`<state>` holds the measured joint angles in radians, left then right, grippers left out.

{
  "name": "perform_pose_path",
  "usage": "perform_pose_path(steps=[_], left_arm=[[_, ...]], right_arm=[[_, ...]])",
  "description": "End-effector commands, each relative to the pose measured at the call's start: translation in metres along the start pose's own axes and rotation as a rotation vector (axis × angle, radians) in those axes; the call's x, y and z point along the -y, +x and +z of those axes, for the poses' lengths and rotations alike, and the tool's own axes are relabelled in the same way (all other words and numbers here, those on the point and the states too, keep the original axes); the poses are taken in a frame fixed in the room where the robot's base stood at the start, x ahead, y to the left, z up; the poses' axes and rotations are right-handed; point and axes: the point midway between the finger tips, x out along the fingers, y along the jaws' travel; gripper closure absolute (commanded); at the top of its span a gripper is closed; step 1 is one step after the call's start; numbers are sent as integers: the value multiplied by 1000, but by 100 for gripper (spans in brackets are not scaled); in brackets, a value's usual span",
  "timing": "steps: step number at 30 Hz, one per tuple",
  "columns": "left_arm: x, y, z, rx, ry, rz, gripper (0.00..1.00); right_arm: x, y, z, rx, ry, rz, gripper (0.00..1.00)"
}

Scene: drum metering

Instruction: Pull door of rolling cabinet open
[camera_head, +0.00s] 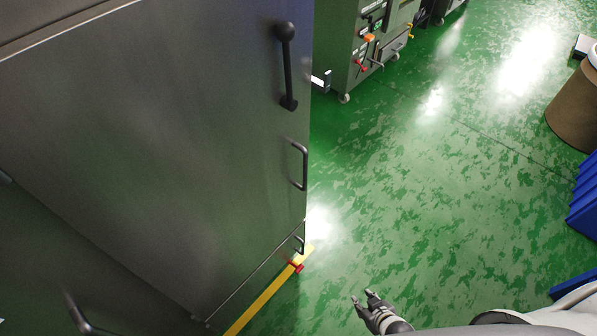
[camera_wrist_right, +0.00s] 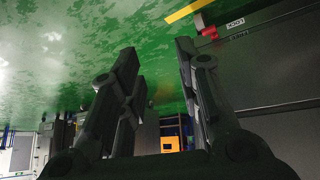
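The rolling cabinet's large grey door (camera_head: 170,140) fills the left of the head view and looks shut. A black bar handle (camera_head: 287,68) is near its top right, and a thinner handle (camera_head: 300,165) is on the right edge below. My right gripper (camera_head: 366,297) is low in the head view, right of the cabinet and apart from it, above the green floor. In the right wrist view its two fingers (camera_wrist_right: 158,75) are spread with nothing between them. The cabinet (camera_wrist_right: 275,65) shows at the right there. My left gripper is not in view.
A yellow floor line (camera_head: 262,300) runs along the cabinet base, near a red caster part (camera_head: 296,267). A grey machine on wheels (camera_head: 345,50) stands behind. A brown drum (camera_head: 575,108) and blue bins (camera_head: 585,200) are at the right. The middle green floor is clear.

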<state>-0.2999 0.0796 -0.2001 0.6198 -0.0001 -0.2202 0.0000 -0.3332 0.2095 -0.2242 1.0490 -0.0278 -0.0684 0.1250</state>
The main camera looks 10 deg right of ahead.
Motion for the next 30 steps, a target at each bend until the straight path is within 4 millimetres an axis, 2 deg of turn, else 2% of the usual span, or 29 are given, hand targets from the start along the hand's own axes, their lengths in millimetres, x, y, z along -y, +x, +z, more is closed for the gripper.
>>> perform_pose_path(steps=[1, 3, 5, 6, 9, 12, 15, 18, 22, 25, 30], left_arm=[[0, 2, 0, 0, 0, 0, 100], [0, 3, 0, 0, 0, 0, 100], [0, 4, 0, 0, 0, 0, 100], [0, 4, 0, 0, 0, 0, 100], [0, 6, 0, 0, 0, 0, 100], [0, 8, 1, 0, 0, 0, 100], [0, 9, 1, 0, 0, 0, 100], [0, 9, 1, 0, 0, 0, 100], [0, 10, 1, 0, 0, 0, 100], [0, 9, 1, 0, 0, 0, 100], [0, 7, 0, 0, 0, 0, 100]], right_arm=[[-6, -3, -37, -89, -8, -4, 69], [-10, -13, -88, -209, -13, -16, 69], [-11, -26, -130, -311, -18, -33, 69], [-10, -37, -157, -378, -22, -47, 69], [-4, -71, -222, -545, -34, -91, 69], [7, -112, -277, -696, -47, -145, 69], [19, -151, -316, -816, -57, -200, 69], [29, -181, -342, -899, -64, -243, 69], [36, -201, -357, -952, -69, -272, 69], [38, -203, -363, -963, -69, -277, 69], [43, -194, -379, -964, -69, -276, 69]])
